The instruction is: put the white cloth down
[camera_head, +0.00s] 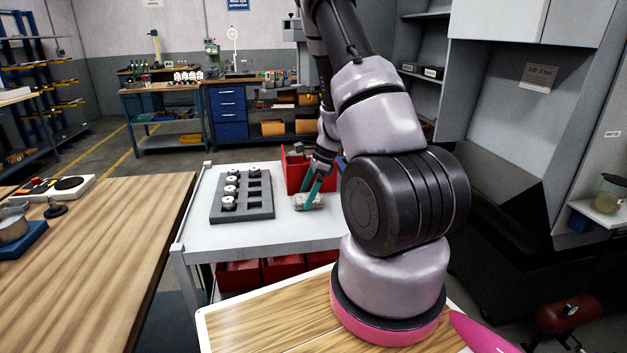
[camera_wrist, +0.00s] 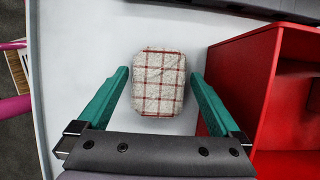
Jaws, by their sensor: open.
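The white cloth (camera_wrist: 159,83) is a folded off-white pad with a red check pattern. It lies on the pale top of the cart (camera_wrist: 75,42) in the wrist view. In the head view the cloth (camera_head: 308,202) lies on the cart top beside the dark tray. My gripper (camera_wrist: 160,75) has green fingers, open, one on each side of the cloth with a gap on both sides. In the head view my gripper (camera_head: 311,182) is low over the cart, right at the cloth.
A red bin (camera_wrist: 290,85) stands close to the right of my gripper. A dark tray (camera_head: 243,213) with several metal parts in its pockets sits left of the cloth. The cart's front strip is clear. A wooden bench (camera_head: 105,250) stands to the left.

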